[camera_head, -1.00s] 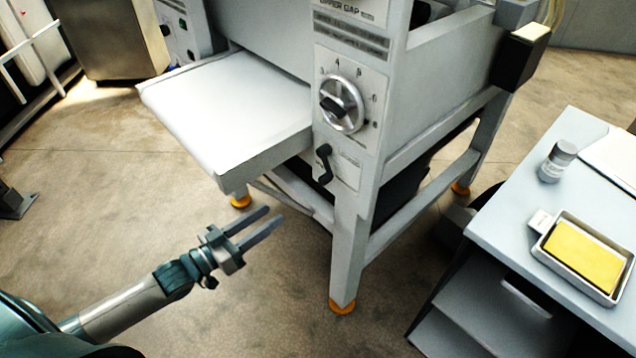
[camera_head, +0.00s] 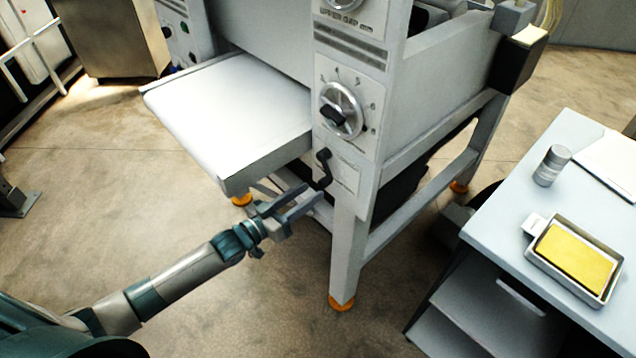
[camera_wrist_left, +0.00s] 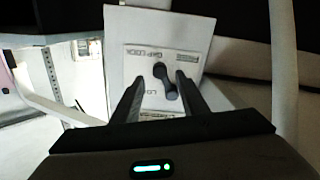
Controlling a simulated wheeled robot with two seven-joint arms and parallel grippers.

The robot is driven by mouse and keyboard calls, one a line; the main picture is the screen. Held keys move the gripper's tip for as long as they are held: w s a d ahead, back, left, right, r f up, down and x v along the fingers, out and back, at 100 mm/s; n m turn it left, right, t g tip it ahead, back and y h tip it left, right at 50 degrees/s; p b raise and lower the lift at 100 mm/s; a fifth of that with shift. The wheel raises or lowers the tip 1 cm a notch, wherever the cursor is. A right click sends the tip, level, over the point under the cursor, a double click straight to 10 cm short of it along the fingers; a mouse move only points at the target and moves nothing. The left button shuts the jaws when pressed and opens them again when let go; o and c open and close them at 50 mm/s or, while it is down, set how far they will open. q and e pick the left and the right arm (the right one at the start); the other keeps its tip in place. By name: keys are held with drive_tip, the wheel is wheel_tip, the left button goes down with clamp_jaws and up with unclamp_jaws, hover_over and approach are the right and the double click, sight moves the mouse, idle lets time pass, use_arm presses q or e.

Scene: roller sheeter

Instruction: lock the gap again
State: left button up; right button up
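The gap lock lever (camera_head: 323,168) is a small black handle on the front of the sheeter's post, below the round gap dial (camera_head: 341,109). In the left wrist view the black lever (camera_wrist_left: 165,80) stands on a white plate marked as the gap lock (camera_wrist_left: 140,65), its lower end leaning slightly right. My left gripper (camera_head: 313,196) is open and empty, its fingertips just below and left of the lever. In the left wrist view the fingers (camera_wrist_left: 158,88) spread to either side of the lever's lower end; I cannot tell whether they touch it. My right gripper is not in view.
The sheeter's white infeed table (camera_head: 230,115) juts out left of the post, above my left arm. A side table (camera_head: 500,215) at the right holds a canister (camera_head: 552,165) and a tray (camera_head: 532,258) with a yellow block. The floor in front is clear.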

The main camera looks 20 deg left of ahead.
sight(321, 185)
use_arm(q)
drive_tip(key=shift+p+x, duration=0.4)
drive_tip(key=shift+x, duration=1.9)
drive_tip(key=shift+c, duration=0.2)
clamp_jaws()
